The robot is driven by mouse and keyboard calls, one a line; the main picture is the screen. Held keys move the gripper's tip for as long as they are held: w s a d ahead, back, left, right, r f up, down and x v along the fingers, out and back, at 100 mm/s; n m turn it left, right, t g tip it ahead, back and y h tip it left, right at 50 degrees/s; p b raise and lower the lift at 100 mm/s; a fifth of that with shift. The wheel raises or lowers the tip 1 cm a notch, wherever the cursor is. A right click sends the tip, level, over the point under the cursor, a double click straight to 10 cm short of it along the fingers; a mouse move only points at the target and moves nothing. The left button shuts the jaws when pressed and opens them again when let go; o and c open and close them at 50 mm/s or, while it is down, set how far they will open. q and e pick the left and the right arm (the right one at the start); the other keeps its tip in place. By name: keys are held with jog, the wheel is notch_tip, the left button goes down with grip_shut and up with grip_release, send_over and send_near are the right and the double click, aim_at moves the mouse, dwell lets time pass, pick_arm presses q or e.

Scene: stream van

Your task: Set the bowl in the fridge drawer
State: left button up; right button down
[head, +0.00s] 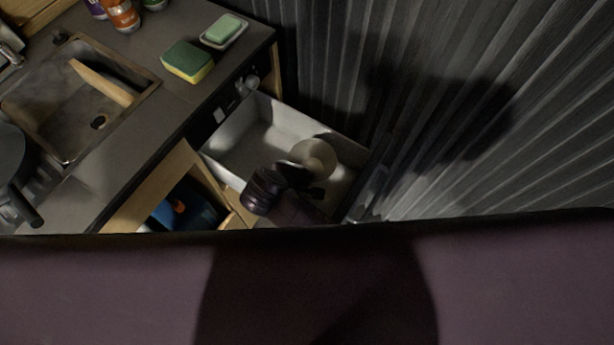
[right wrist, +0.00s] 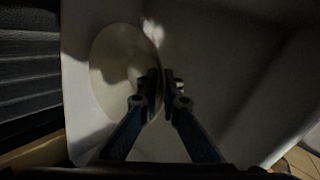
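A pale cream bowl (head: 318,156) is inside the open fridge drawer (head: 232,151), toward the right end of its white interior. My right gripper (head: 303,172) reaches into the drawer at the bowl's near side. In the right wrist view the bowl (right wrist: 112,62) is tilted to the camera, and the fingertips (right wrist: 160,84) are close together with the bowl's rim between them. Whether the bowl rests on the drawer floor is hard to tell. My left gripper is not in view.
The counter with a sink (head: 75,105) is at left, holding a cutting board (head: 103,83), sponge (head: 187,61) and soap dish (head: 224,31). An open cabinet (head: 190,208) is below it. A corrugated dark wall (head: 420,90) stands right of the drawer.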

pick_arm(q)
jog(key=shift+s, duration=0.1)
pick_arm(e)
jog(key=shift+f, duration=0.1)
jog(key=shift+f, duration=0.55)
jog(key=c, duration=2.2)
grip_release()
jog(key=shift+o, duration=0.2)
jog(key=shift+r, duration=0.1)
